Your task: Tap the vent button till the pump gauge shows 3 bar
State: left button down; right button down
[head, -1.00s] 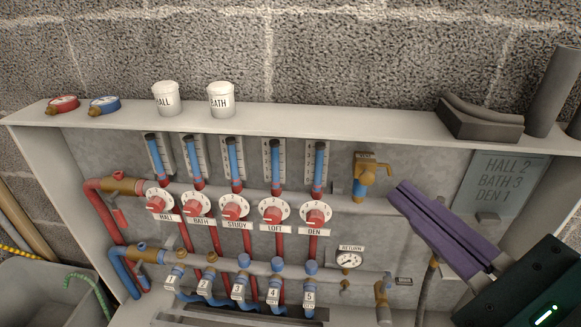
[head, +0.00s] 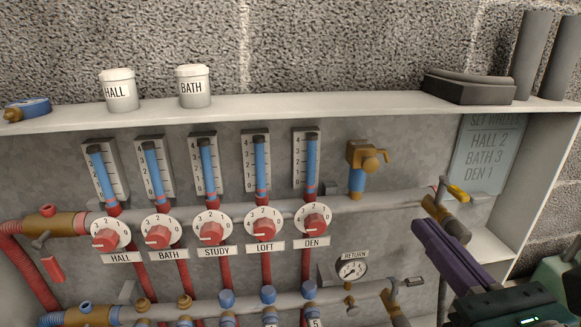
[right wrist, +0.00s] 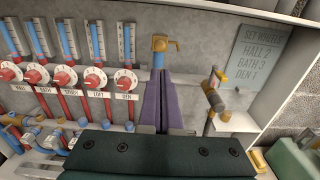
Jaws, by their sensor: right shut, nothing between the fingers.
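A brass-and-blue fitting (head: 362,168) stands on the top right of the pipe manifold; it also shows in the right wrist view (right wrist: 162,48). I cannot make out which part is a vent button. A small round gauge (head: 352,270) labelled RETURN sits below; its reading is too small to tell. No gauge marked as pump is readable. My right gripper (head: 420,226) has purple fingers, shut and empty, in front of the panel, right of and below the fitting. In the right wrist view the fingers (right wrist: 161,88) point up toward the fitting. My left gripper is not in view.
A brass valve with a yellow handle (head: 456,192) is close to my right fingers. Several red dials (head: 208,228) and blue flow tubes line the panel. The shelf (head: 300,114) above holds white cups (head: 193,86) and a dark block (head: 470,88). A sign (head: 489,150) hangs at right.

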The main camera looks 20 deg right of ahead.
send_near(372, 168)
jog(key=x, duration=0.5)
jog(key=shift+w+r, duration=0.2)
jog(key=shift+w+d, duration=0.15)
jog(key=shift+w, duration=0.55)
jog(key=shift+b+x, duration=0.45)
jog(key=shift+x, duration=0.35)
jog(key=shift+s+f, duration=0.1)
